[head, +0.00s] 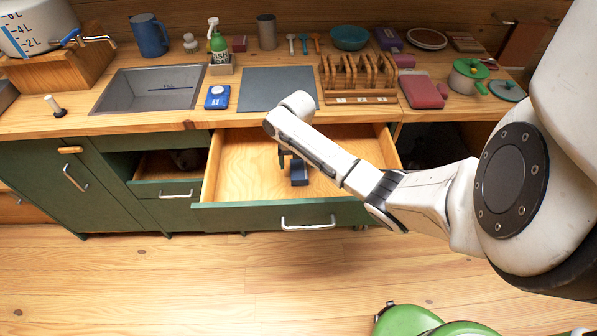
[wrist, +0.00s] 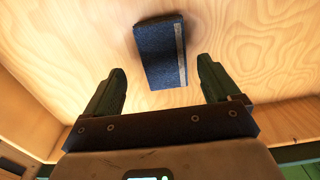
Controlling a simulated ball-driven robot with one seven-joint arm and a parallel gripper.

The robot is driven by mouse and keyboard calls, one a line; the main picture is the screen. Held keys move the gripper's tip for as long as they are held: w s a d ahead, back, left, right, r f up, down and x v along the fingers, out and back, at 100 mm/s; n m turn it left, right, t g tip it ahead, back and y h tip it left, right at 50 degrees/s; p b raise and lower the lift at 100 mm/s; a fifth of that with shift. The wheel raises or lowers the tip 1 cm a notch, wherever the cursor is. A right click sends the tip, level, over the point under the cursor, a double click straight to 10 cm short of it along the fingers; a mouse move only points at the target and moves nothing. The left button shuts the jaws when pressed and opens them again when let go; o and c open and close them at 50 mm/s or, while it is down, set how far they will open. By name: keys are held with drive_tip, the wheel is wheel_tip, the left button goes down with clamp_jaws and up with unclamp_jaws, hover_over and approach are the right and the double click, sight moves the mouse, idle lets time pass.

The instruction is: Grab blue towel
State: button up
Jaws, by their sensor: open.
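The blue towel (wrist: 158,55) is a small, folded dark-blue cloth with a pale stripe along one side. It lies on the wooden bottom of the open drawer (head: 228,172). In the head view the towel (head: 299,172) shows just below my arm, near the drawer's middle. My gripper (wrist: 160,80) is open, with its two dark green fingers apart. In the wrist view the towel lies beyond and between the fingertips, and no contact shows. In the head view my forearm hides most of the gripper.
The drawer's green front (head: 270,214) with a white handle and its wooden side walls surround the towel. A smaller drawer (head: 165,172) stands open at left with a dark item inside. The counter above holds a sink (head: 150,88), a wooden rack (head: 357,80) and several kitchen items.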

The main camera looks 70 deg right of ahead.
sight(299, 169)
drive_tip(key=f, duration=0.4)
drive_tip(key=shift+s+d+f, duration=0.15)
drive_tip(key=shift+s, duration=0.1)
drive_tip(key=c, duration=1.1)
